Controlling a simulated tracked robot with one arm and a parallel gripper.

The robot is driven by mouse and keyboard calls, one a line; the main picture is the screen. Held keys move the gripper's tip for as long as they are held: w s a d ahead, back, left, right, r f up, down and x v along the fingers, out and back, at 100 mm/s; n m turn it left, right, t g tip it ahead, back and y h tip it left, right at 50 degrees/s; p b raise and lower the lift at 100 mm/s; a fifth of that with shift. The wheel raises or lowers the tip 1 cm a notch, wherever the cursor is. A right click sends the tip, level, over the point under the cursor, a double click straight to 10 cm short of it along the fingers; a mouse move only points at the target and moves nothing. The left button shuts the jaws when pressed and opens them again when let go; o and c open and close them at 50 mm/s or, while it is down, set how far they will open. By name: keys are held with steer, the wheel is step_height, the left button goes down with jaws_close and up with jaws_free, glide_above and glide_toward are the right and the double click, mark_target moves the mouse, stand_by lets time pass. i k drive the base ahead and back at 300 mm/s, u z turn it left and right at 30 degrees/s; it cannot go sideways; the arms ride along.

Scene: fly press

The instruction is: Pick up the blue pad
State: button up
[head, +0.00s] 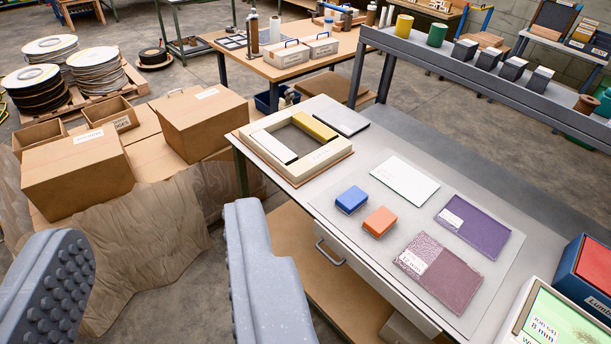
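The blue pad (351,199) is a small block lying flat on the grey workbench (330,222), near its front edge. An orange pad (380,221) lies just to its right and nearer to me, with a small gap between them. My gripper (160,285) shows at the lower left with its two grey fingers wide apart and nothing between them. It is in front of the bench and to the left of the blue pad, clear of it. The blue pad is fully in view.
A square frame (328,154) with white and yellow bars sits at the bench's left. A white plate (405,181), a purple sheet (472,226) and a mottled "12 mm" sheet (449,280) lie around the pads. A screen (562,326) stands lower right. Cardboard boxes (78,172) fill the left.

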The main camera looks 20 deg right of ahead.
mark_target(350, 200)
steer(key=z, duration=0.2)
steer(key=i, duration=1.25)
steer(key=z, duration=0.95)
steer(key=i, duration=0.4)
steer(key=z, duration=0.3)
